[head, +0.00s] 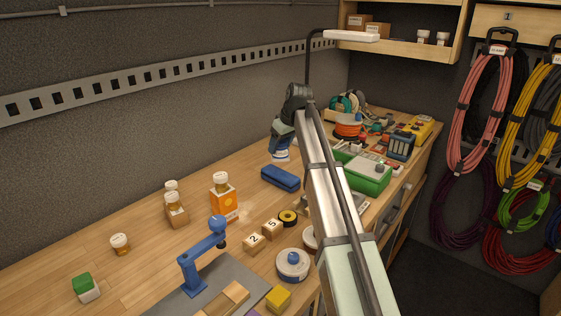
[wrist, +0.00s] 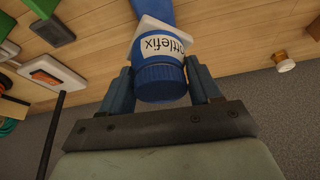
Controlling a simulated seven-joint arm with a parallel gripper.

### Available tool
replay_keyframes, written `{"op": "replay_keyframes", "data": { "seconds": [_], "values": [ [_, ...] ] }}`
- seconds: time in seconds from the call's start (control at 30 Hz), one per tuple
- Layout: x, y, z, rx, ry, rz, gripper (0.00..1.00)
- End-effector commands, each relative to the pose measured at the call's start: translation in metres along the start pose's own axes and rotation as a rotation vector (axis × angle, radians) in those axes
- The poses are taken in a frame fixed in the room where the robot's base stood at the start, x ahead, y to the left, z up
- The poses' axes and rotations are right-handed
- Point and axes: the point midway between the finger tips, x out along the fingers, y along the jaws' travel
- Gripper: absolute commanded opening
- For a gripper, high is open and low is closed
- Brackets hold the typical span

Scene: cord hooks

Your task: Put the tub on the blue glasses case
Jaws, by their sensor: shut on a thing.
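The tub (head: 281,155), white-labelled with a blue cap, is in my gripper (head: 281,147), near the wall side of the bench. In the wrist view, the blue cap of the tub (wrist: 160,82) sits between the two blue fingers of my gripper (wrist: 161,88), and its label shows part of a name. The blue glasses case (head: 280,178) lies on the bench just in front of the tub, apart from it in the head view. A blue shape at the top of the wrist view appears to be the case (wrist: 157,10). The tub's base is hidden in the wrist view.
A green box (head: 366,173) stands right of my arm. Bare wood lies left of the glasses case.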

Motion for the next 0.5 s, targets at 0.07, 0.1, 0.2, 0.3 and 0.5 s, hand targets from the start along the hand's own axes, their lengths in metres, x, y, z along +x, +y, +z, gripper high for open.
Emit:
{"op": "replay_keyframes", "data": {
  "seconds": [0.07, 0.1, 0.2, 0.3, 0.5],
  "values": [
    [0.012, -0.001, 0.006, 0.000, -0.001, -0.001, 0.30],
    [0.015, -0.001, 0.007, 0.000, 0.000, 0.000, 0.30],
    [0.021, 0.000, 0.009, -0.001, 0.001, 0.000, 0.30],
    [0.028, -0.001, 0.012, -0.001, -0.001, -0.001, 0.30],
    [0.050, -0.001, 0.021, -0.001, 0.000, -0.001, 0.30]
  ]
}}
